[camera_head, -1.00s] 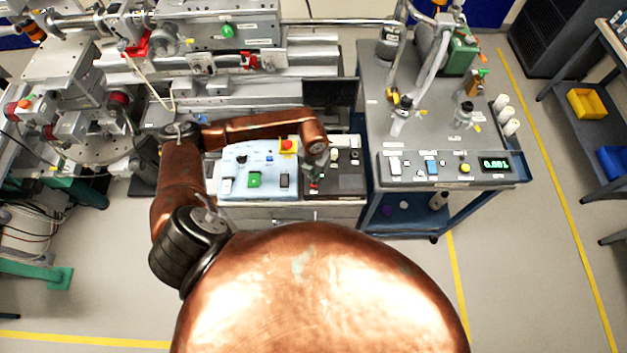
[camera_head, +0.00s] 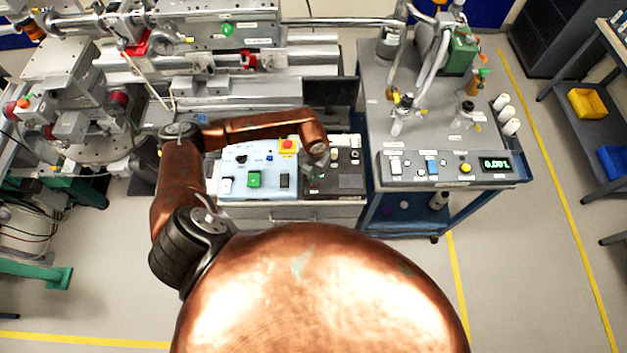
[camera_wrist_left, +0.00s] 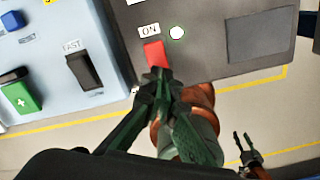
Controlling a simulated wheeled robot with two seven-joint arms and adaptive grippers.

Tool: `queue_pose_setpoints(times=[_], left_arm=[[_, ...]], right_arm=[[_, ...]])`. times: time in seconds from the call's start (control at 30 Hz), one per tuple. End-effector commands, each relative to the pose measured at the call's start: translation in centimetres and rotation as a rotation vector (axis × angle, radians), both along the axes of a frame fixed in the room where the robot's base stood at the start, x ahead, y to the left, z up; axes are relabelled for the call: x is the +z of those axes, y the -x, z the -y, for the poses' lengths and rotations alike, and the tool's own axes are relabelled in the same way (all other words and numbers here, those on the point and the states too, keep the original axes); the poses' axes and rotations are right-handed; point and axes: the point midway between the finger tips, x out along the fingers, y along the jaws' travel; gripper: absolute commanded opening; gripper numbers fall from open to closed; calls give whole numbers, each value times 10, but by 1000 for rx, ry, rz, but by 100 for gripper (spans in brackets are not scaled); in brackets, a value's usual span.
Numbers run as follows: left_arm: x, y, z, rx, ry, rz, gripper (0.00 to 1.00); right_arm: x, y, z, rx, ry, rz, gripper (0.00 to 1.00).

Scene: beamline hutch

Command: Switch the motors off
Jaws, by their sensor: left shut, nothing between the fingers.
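A dark grey panel (camera_wrist_left: 226,20) carries a red switch (camera_wrist_left: 155,54) with an "ON" label above it. A pale round lamp (camera_wrist_left: 177,32) with a greenish rim is beside the switch. My left gripper (camera_wrist_left: 161,78) is shut and empty, its fingertips at the lower edge of the red switch; I cannot tell whether they touch it. In the head view my left gripper (camera_head: 311,184) is over the front of the dark panel (camera_head: 346,182), and the switch is hard to make out. My right gripper (camera_wrist_left: 243,142) shows small in the left wrist view, its fingers apart.
A light blue panel (camera_head: 230,187) left of the dark one has a green button (camera_head: 254,180), a black switch (camera_head: 284,181) and a red emergency button (camera_head: 288,143). A cart (camera_head: 400,85) on the right bears switches and a green display (camera_head: 495,163). A monitor (camera_head: 331,92) stands behind.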

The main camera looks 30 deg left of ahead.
Motion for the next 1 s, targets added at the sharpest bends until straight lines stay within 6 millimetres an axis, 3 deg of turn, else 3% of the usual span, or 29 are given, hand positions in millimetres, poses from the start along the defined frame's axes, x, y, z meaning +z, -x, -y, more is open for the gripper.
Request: queue_pose_setpoints(times=[1.0], left_arm=[[-15, 0, 0, 0, 0, 0, 0]], right_arm=[[-12, -1, -5, 0, -5, 1, 40]])
